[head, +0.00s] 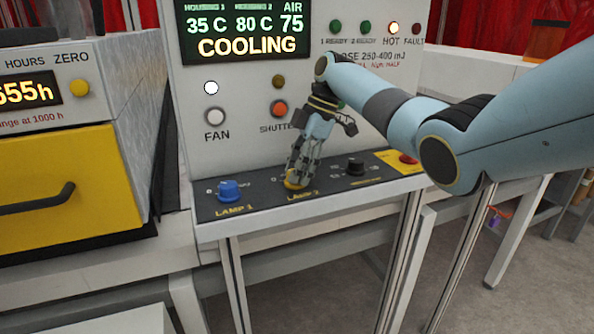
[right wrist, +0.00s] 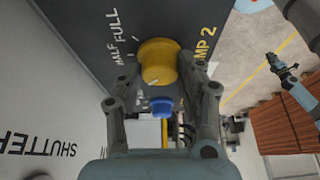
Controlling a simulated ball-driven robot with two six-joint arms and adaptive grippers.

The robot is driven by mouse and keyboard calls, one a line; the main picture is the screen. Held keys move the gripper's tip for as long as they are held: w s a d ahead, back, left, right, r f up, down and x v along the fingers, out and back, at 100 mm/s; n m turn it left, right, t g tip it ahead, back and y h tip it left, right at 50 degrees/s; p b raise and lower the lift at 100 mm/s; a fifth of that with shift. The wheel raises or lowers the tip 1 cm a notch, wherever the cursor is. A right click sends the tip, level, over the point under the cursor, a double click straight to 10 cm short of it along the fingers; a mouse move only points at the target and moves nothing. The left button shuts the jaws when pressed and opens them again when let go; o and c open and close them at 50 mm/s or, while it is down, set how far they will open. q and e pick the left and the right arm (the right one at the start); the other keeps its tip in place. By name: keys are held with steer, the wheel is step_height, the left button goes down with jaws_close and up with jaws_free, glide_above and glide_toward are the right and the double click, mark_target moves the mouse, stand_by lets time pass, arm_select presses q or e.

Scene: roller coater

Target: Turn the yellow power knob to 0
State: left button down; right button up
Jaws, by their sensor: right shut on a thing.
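The yellow power knob (head: 294,181) sits on the dark sloped panel above the LAMP 2 label, in the middle of the row. My right gripper (head: 300,172) reaches down to it from above and partly covers it in the head view. In the right wrist view the yellow knob (right wrist: 158,60) lies between the two fingertips of my right gripper (right wrist: 159,70), which are closed on its sides. The words HALF and FULL show beside it. Its pointer setting is hard to read. My left gripper (right wrist: 283,70) appears small at the right of the wrist view, its jaws unclear.
A blue LAMP 1 knob (head: 229,191) is left of the yellow one. A black knob (head: 355,166) and a red button (head: 407,158) are to its right. The upright panel has a COOLING display (head: 246,31). A yellow drawer front (head: 75,190) stands at the left.

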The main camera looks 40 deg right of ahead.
stand_by(0.3)
steer(key=o, duration=1.1)
steer(key=v, duration=1.2)
steer(key=shift+f, duration=0.1)
